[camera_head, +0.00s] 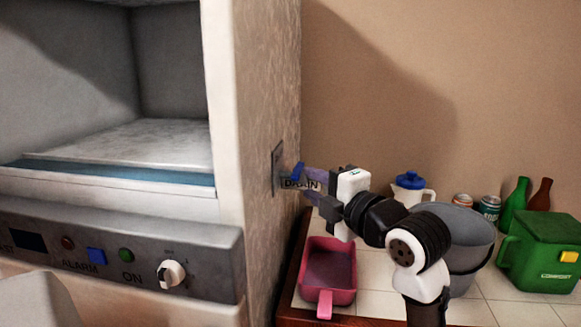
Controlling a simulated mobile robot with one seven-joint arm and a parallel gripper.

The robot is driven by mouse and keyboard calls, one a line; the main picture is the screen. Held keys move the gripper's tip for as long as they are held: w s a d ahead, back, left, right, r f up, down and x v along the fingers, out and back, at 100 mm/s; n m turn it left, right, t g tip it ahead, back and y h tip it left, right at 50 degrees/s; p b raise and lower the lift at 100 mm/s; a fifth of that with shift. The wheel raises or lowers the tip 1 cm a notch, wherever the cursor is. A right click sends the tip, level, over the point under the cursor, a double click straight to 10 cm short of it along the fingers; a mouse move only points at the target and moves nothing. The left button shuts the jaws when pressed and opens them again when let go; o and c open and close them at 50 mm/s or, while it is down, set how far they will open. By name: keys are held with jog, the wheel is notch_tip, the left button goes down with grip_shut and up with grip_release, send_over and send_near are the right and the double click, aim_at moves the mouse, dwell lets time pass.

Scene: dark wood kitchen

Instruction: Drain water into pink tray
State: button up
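The pink tray (345,292) sits on the white tiled counter below my gripper, its handle toward the front. Its inside looks dull purple, and I cannot tell whether it holds water. A grey plate (277,168) is on the side wall of the white appliance. A lilac part marked "DRAIN" and a small blue piece (298,171) stand out beside it. My gripper (312,186) points left at this drain fitting, above and slightly left of the tray. Its fingertips overlap the fitting, so I cannot tell whether they touch or grasp it.
The appliance has an open chamber (140,145) and a control panel with a white knob (171,273). Right of the tray are a grey bucket (466,262), a green box (545,252), a white jug with blue lid (410,186), cans and bottles.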

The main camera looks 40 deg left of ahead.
aim_at(298, 171)
jog(key=p+x, duration=0.2)
jog(key=x, duration=0.6)
jog(key=shift+d, duration=0.1)
jog(key=shift+c, duration=0.3)
grip_shut()
